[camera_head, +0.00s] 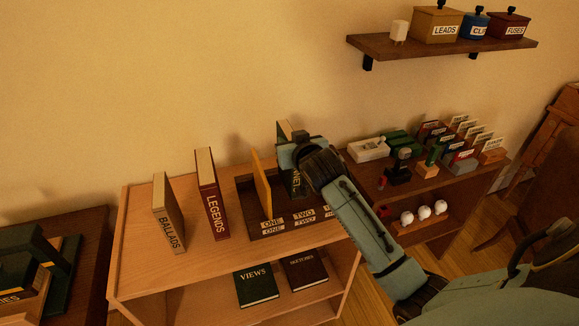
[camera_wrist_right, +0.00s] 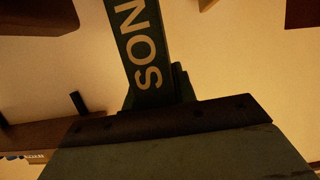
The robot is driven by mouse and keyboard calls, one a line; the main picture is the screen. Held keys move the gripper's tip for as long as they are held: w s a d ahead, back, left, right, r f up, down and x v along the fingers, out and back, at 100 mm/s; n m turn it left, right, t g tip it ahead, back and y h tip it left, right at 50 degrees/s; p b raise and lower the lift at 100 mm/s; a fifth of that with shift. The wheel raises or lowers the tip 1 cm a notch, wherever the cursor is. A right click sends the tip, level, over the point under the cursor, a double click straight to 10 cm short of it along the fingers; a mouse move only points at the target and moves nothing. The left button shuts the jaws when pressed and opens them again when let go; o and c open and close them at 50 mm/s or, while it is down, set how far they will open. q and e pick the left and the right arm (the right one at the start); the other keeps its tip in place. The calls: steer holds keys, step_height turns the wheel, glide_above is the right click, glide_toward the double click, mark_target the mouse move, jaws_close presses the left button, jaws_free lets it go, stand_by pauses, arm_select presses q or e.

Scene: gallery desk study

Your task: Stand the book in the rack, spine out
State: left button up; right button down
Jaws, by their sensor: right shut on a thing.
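My right gripper (camera_head: 302,152) is shut on a dark green book (camera_head: 295,184), upright with its lettered spine facing the front. The spine's letters "SON" show in the right wrist view (camera_wrist_right: 139,45); the gripper hides part of the book in the head view. The book is over the right part of the dark wooden rack (camera_head: 244,196), right of an upright orange-yellow panel (camera_head: 262,183). I cannot tell whether its bottom touches the rack floor. The rack's front carries labels reading ONE and TWO, and another partly readable.
BALLADS (camera_head: 168,215) and LEGENDS (camera_head: 211,195) stand upright left of the rack on the wooden unit (camera_head: 135,262). VIEWS (camera_head: 256,286) and SKETCHES (camera_head: 304,272) lie on its lower shelf. A side shelf with small items (camera_head: 397,172) is close on the right.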

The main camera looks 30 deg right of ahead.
arm_select(q)
steer(key=shift+w+f+b, duration=0.35)
steer(key=shift+w, duration=0.25)
arm_select(e)
step_height(320, 180, down, 5)
steer(key=shift+w+f, duration=0.1)
steer(key=shift+f, duration=0.15)
steer(key=c, duration=1.1)
jaws_free()
steer(key=shift+f, duration=0.1)
arm_select(q)
steer(key=shift+s, duration=0.25)
steer(key=shift+r+p, duration=0.45)
arm_select(e)
steer(key=v, duration=1.2)
steer(key=shift+r, duration=0.2)
